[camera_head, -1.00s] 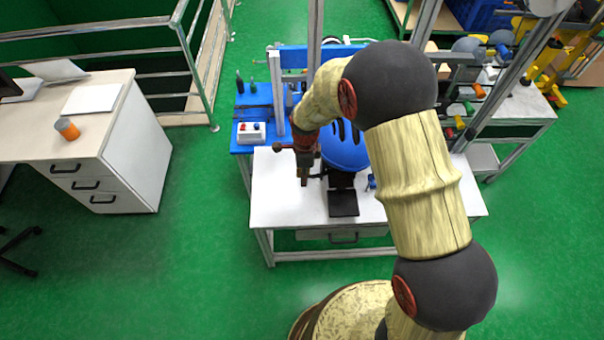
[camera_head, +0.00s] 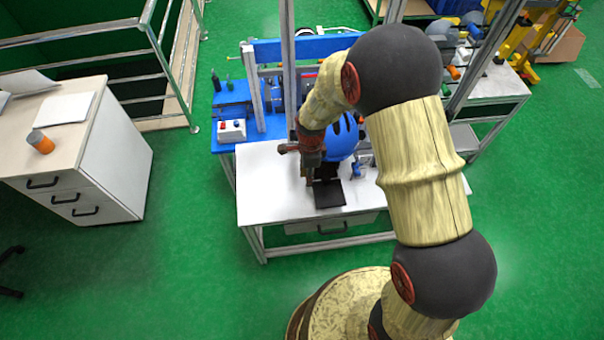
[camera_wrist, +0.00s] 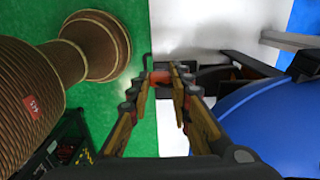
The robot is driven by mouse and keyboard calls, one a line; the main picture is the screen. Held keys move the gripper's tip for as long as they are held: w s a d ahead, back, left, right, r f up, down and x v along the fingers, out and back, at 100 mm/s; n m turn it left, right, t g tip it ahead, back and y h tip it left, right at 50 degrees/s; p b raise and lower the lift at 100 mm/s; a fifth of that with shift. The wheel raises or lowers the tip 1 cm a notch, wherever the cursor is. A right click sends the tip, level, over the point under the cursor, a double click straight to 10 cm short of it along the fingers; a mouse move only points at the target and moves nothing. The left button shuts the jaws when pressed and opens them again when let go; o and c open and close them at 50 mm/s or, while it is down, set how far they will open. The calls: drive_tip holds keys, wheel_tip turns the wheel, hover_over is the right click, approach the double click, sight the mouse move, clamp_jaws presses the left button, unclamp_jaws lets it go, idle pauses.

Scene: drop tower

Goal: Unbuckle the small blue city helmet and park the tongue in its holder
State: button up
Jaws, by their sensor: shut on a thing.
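The blue helmet (camera_head: 341,138) sits on a dark stand on the white table, partly hidden by my arm. Its smooth blue shell (camera_wrist: 270,125) fills the right of the wrist view. My gripper (camera_head: 310,172) is just left of and in front of the helmet, low beside the stand. In the wrist view my gripper (camera_wrist: 162,72) is shut on a small orange-red buckle piece (camera_wrist: 160,76). Dark strap-like parts run right from it toward the helmet. Whether the tongue is apart from its buckle cannot be told. A small blue fixture (camera_head: 357,171), possibly the holder, stands right of the stand.
A dark plate (camera_head: 328,194) lies at the front of the stand on the white table (camera_head: 265,205). A blue bench with a white button box (camera_head: 232,130) adjoins at the back left. Metal uprights rise behind. The table's left part is clear.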

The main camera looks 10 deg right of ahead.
drive_tip(key=shift+w+d, duration=1.6)
drive_tip(key=shift+d, duration=11.45)
drive_tip(key=w+d+r+p, duration=0.2)
drive_tip(key=w+r+p, duration=0.1)
drive_tip(key=w+r, duration=0.5)
drive_tip(key=shift+w+r, duration=0.4)
drive_tip(key=shift+w, duration=0.35)
drive_tip(key=shift+w+a, duration=0.1)
drive_tip(key=shift+a, duration=0.05)
drive_tip(key=shift+w+a+f, duration=0.15)
drive_tip(key=shift+w+a, duration=0.8)
drive_tip(key=shift+a, duration=0.2)
drive_tip(key=shift+w+a+f, duration=0.15)
drive_tip(key=shift+w+a, duration=0.75)
drive_tip(key=shift+a, duration=0.25)
